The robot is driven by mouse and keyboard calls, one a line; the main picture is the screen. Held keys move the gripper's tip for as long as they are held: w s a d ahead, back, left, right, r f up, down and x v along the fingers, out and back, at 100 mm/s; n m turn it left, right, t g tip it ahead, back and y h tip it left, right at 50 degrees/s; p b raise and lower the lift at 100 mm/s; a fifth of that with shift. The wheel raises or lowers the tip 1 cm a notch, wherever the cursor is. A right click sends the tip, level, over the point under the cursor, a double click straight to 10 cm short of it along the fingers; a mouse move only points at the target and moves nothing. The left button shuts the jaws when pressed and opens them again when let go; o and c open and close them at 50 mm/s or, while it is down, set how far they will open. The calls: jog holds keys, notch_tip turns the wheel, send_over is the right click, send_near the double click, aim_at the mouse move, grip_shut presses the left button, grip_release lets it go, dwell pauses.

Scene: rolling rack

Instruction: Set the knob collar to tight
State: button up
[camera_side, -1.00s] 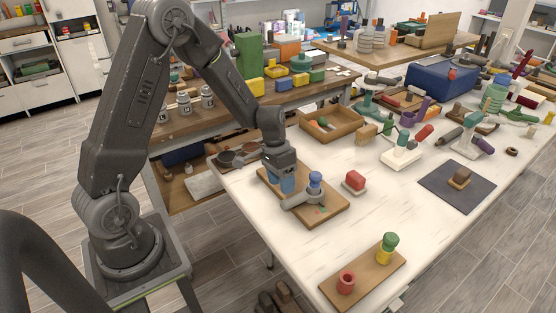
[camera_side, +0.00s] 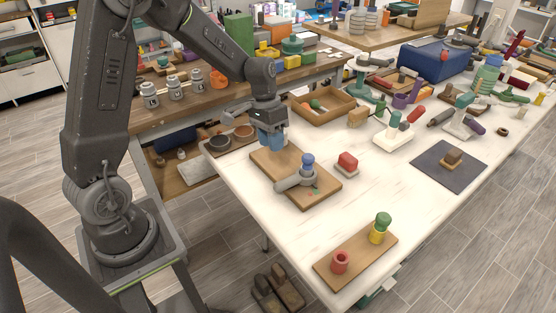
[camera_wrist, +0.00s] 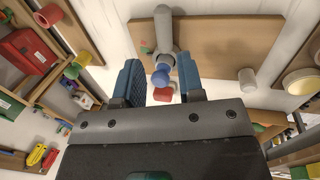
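A blue knob (camera_side: 307,160) stands on a grey collar with a lever arm (camera_side: 292,180), which points to the lower left in the side view. They are mounted on a wooden board (camera_side: 323,194) with a small green mark (camera_side: 316,190) beside the collar. My gripper (camera_side: 272,138), with blue fingers, is over the far end of the board, apart from the knob and empty. In the wrist view my gripper (camera_wrist: 160,72) has its fingers spread wide, with the blue knob (camera_wrist: 162,76) seen between them. I cannot read any tight marking.
A red block on a base (camera_side: 347,162) stands right of the board. Another board (camera_side: 352,263) with red and yellow-green pegs lies at the front. A wooden tray (camera_side: 322,118) and a white-based tool stand (camera_side: 392,140) are behind. White tabletop is free between them.

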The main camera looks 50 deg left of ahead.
aim_at(297, 178)
jog(key=d+n+y, duration=0.1)
jog(key=d+n, duration=0.3)
jog(key=d+n+y, duration=0.1)
jog(key=d+n, duration=0.1)
jog(key=n, duration=0.1)
jog(key=shift+f+g+y, duration=0.3)
jog(key=shift+f+g, duration=0.05)
jog(key=shift+g, duration=0.05)
grip_shut()
jog(key=d+n+t+y, duration=0.1)
jog(key=d+n+y, duration=0.2)
jog(key=d+n, duration=0.55)
jog(key=shift+n, duration=0.85)
jog(key=x, duration=0.3)
jog(key=a+x, duration=0.1)
jog(key=x, duration=0.6)
jog(key=shift+w+a, duration=0.15)
jog(key=shift+a, duration=0.35)
jog(key=shift+w+a+f, duration=0.1)
jog(key=shift+a+f, duration=0.05)
jog(key=shift+a, duration=0.45)
jog(key=shift+a+f, duration=0.15)
jog(key=shift+a, duration=0.45)
jog(key=shift+a+f, duration=0.2)
jog(key=shift+a, duration=0.5)
